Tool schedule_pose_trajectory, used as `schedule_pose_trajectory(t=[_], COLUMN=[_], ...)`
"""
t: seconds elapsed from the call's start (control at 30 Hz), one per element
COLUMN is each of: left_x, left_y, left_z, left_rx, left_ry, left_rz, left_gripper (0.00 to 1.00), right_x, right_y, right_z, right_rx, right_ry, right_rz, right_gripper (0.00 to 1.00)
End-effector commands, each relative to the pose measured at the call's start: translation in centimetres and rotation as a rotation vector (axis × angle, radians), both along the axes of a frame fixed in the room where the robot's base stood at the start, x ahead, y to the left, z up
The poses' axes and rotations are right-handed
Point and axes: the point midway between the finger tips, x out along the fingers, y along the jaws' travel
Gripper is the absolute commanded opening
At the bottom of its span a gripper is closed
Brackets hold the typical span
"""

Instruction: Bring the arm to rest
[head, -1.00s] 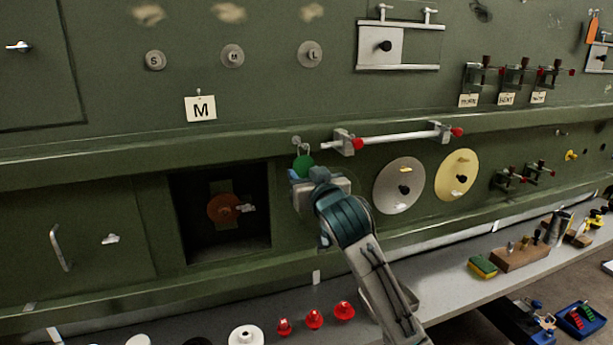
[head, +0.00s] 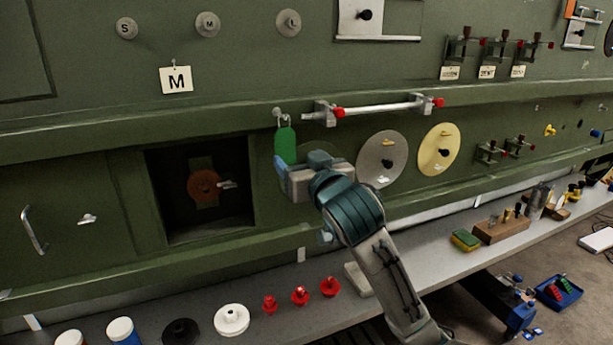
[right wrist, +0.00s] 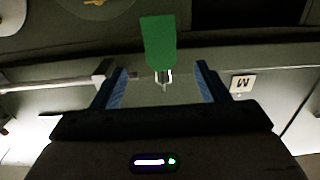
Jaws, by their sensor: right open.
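My right arm reaches up from the bottom of the head view. Its gripper (head: 284,172) is at the wall, just below and right of a green tag (head: 285,145). The tag hangs from a small hook (head: 278,113). In the right wrist view, the blue-lined fingers (right wrist: 163,88) stand wide apart. The green tag (right wrist: 159,43) shows beyond and between them, touching neither finger there. The gripper is open and seems empty. My left gripper is not in view.
A rail (head: 375,109) with red-ended clamps runs right of the tag. Grey (head: 381,165) and yellow (head: 448,158) discs sit on the wall. A dark recess (head: 235,210) opens at left. Below, a shelf (head: 420,252) holds red knobs (head: 301,295), a sponge and a wooden block.

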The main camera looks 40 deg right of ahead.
Motion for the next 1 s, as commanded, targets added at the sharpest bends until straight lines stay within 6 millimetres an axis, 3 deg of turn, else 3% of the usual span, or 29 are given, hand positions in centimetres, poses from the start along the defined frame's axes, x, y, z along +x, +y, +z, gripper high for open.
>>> schedule_pose_trajectory(t=[0.07,0.23,0.47,0.57,0.67,0.87,1.0], left_x=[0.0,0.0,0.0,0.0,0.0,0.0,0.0], left_y=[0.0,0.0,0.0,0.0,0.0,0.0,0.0], left_z=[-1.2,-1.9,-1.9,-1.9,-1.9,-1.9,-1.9], left_rx=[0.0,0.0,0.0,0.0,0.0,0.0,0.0], left_ry=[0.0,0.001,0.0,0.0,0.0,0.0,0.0], left_rz=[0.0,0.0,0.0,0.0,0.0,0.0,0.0], left_gripper=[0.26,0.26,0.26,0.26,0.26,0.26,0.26], right_x=[-1.2,-2.5,-2.8,-2.7,-2.5,-4.2,-7.4], right_y=[0.3,0.6,0.7,0.8,1.2,2.7,3.9], right_z=[-0.3,-0.2,-0.1,-1.3,-4.9,-16.9,-25.2], right_rx=[-0.001,0.0,0.0,0.001,-0.001,-0.008,-0.01], right_ry=[-0.005,-0.002,0.002,0.03,0.11,0.387,0.589], right_rz=[0.001,0.0,0.0,0.003,0.011,0.04,0.068], right_gripper=[0.68,0.68,0.68,0.68,0.68,0.68,0.68])
